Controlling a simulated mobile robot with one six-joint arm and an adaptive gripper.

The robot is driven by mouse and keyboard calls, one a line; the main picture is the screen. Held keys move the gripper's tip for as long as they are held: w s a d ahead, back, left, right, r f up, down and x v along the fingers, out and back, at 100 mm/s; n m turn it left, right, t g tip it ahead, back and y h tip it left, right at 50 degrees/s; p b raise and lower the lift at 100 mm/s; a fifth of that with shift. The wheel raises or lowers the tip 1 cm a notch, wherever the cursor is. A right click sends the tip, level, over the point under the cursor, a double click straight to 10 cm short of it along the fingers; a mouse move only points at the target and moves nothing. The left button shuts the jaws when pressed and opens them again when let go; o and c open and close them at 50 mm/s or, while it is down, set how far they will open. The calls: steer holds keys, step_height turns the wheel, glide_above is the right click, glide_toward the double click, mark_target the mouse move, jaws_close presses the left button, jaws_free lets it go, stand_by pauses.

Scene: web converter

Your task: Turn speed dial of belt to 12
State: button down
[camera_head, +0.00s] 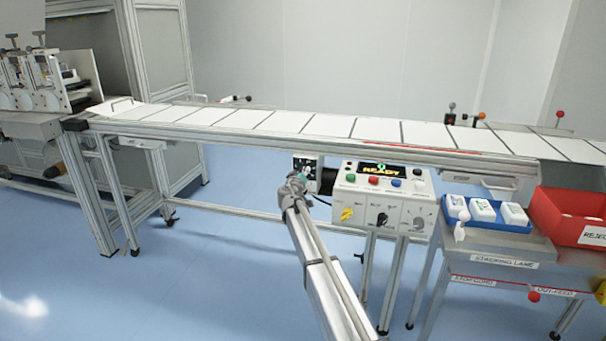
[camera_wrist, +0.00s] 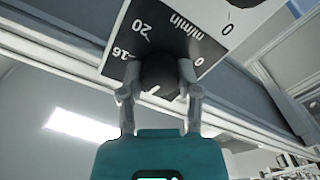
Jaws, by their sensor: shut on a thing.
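The speed dial (camera_wrist: 160,74) is a round black knob on a dark scale plate (camera_wrist: 148,42) marked "0", "16", "20" and "m/min" in the wrist view. My gripper (camera_wrist: 158,80) has one finger on each side of the knob and is shut on it. A short white mark shows on the knob's lower side, pointing away from the visible numbers. The number it points at is hidden or out of view. In the head view my gripper (camera_head: 297,180) is at the small dial box (camera_head: 307,163) under the conveyor belt (camera_head: 285,123); the knob itself is hidden there.
A grey control box (camera_head: 378,180) with a "READY" display, coloured buttons and knobs stands just right of my gripper. Farther right are a blue tray (camera_head: 525,226) with white packs and a red reject bin (camera_head: 548,226). The floor left of my arm is clear.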

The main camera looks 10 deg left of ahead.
steer(key=shift+m, duration=1.4)
steer(key=shift+c, duration=1.5)
jaws_free()
steer(key=shift+s, duration=0.1)
steer(key=s, duration=1.2)
steer(key=shift+a, duration=0.2)
